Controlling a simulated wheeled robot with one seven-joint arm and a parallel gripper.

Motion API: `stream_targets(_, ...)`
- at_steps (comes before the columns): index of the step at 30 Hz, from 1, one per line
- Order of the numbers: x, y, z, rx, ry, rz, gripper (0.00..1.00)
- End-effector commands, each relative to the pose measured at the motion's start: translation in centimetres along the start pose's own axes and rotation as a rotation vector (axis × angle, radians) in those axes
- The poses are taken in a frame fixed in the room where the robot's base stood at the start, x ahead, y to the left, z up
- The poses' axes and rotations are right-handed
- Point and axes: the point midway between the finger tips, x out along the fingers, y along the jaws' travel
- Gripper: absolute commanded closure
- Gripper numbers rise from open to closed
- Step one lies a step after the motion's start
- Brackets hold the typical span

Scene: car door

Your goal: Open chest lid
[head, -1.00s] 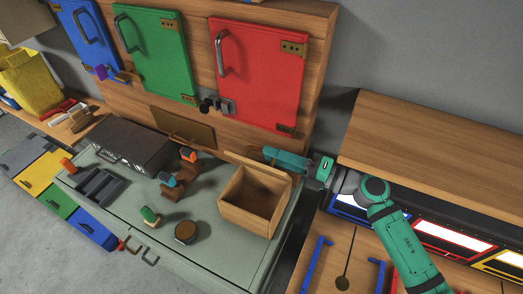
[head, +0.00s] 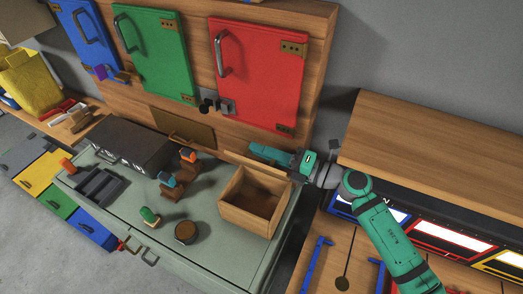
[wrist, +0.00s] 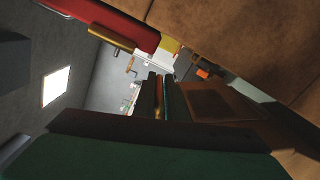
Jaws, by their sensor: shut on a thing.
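The chest is a small wooden box (head: 250,205) on the green-grey table top, and its inside shows open from above in the head view. Its wooden lid (head: 238,160) stands raised along the back edge, seen almost edge-on. My teal gripper (head: 267,153) is at the back right of the chest, reaching in from the right. It is shut on the lid. The fingertips and the exact contact are partly hidden. In the wrist view a green finger fills the bottom, with a brown edge beside it that I cannot identify surely.
A red door (head: 258,70) and a green door (head: 155,55) are on the wooden cabinet behind. A black case (head: 130,143), a round brown object (head: 185,231) and small blocks share the table. A wooden shelf (head: 430,145) stands close on the right.

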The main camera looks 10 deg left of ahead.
Motion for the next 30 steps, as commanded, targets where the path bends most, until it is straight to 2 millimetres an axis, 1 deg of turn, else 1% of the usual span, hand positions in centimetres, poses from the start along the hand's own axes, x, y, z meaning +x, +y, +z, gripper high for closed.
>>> stream_targets(9,0.1,-0.1,1.7,0.122,0.002,0.0,1.0)
stream_targets(16,0.1,0.0,1.7,0.125,0.002,0.001,1.0)
stream_targets(17,0.1,0.0,1.7,0.124,0.002,0.002,0.84)
stream_targets(18,0.1,0.0,1.7,0.124,0.002,0.001,0.74)
stream_targets(19,0.1,-0.1,1.7,0.124,0.002,0.001,0.72)
stream_targets(27,0.0,-0.1,1.7,0.124,0.002,0.0,0.72)
stream_targets(30,-0.5,-0.2,1.7,0.124,0.001,-0.001,0.72)
